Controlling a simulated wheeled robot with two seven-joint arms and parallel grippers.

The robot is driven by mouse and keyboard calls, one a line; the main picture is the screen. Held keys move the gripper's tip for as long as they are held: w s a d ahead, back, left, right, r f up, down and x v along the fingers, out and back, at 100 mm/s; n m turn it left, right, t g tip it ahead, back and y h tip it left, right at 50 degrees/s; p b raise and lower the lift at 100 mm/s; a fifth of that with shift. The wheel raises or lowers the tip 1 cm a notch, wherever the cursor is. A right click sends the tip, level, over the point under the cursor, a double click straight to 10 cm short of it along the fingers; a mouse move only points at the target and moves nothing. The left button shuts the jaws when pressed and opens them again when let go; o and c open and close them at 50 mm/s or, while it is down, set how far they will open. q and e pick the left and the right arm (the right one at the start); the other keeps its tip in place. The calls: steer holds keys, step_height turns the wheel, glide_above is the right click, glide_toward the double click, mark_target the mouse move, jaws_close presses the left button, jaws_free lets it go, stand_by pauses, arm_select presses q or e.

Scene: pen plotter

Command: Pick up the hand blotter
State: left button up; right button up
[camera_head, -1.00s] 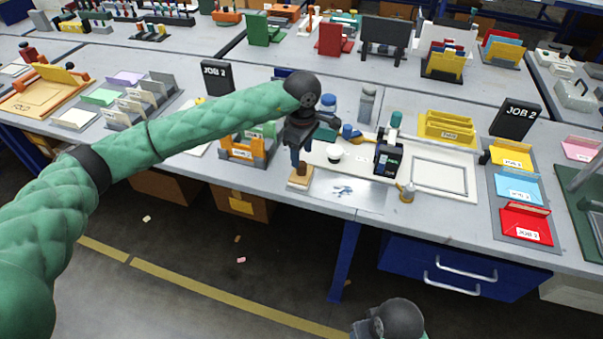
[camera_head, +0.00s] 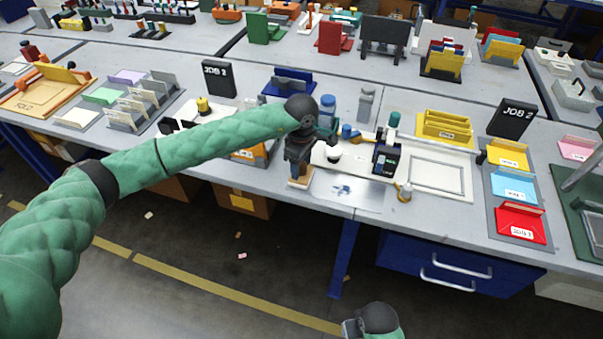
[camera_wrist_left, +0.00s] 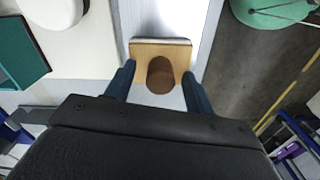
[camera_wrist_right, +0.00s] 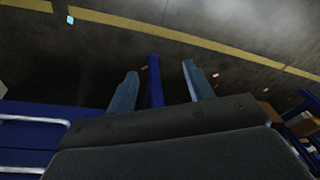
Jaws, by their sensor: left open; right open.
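The hand blotter is a light wooden block (camera_wrist_left: 146,49) with a round brown knob on top. In the head view its base (camera_head: 299,182) stands at the front edge of the table, left of a shiny metal plate, partly hidden by my left gripper. My left gripper (camera_wrist_left: 158,74) points down over it. Its blue fingers are open, one on each side of the knob in the left wrist view, and I cannot tell whether they touch the wood. My right gripper (camera_wrist_right: 159,72) is open and empty, over the floor in front of the table.
The metal plate (camera_head: 345,192) lies right of the blotter. An orange holder (camera_head: 262,152) is on the left. Blue drawers (camera_head: 450,268) hang below the table.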

arm_select(q)
steer(key=c, duration=1.1)
